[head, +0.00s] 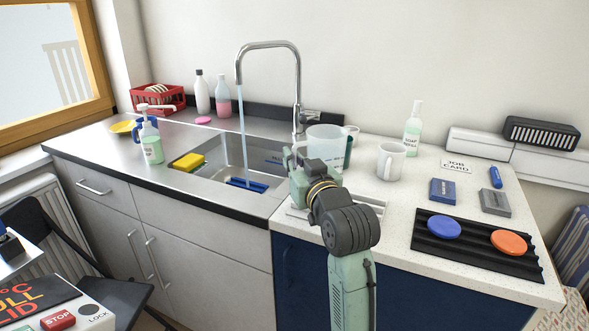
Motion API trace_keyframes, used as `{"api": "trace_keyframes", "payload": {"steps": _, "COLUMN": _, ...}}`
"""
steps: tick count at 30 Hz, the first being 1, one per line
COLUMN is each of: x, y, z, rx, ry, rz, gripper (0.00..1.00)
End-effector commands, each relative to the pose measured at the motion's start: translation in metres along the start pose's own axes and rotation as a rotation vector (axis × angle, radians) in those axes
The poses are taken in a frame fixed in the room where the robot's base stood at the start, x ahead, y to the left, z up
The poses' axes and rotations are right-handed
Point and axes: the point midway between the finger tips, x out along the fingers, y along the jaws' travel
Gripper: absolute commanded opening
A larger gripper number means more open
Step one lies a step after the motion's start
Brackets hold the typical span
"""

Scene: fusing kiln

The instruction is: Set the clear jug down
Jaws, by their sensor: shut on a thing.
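The clear jug (325,143) is a pale, see-through vessel near the sink's right edge. It looks upright. My gripper (303,165) is at the jug's lower left side and is shut on it. My wrist covers the jug's lower part, so its base and any gap to the counter are hidden.
A white mug (390,162) stands to the jug's right, and a pale soap bottle (412,128) behind it. Water runs from the tap (270,44) into the sink (222,158). A white slatted tray (374,206) lies partly under my arm. A black ribbed mat (470,252) holds blue and orange discs.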

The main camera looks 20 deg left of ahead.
Motion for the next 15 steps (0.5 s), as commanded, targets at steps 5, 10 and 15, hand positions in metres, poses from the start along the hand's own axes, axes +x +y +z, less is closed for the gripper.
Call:
{"api": "trace_keyframes", "payload": {"steps": 5, "x": 0.0, "y": 0.0, "z": 0.021, "rx": 0.004, "ry": -0.004, "rz": 0.001, "gripper": 0.0}}
{"api": "trace_keyframes", "payload": {"steps": 10, "x": 0.0, "y": 0.0, "z": 0.034, "rx": 0.001, "ry": -0.002, "rz": 0.0, "gripper": 0.0}}
{"api": "trace_keyframes", "payload": {"steps": 15, "x": 0.0, "y": 0.0, "z": 0.034, "rx": -0.001, "ry": 0.0, "rz": 0.0, "gripper": 0.0}}
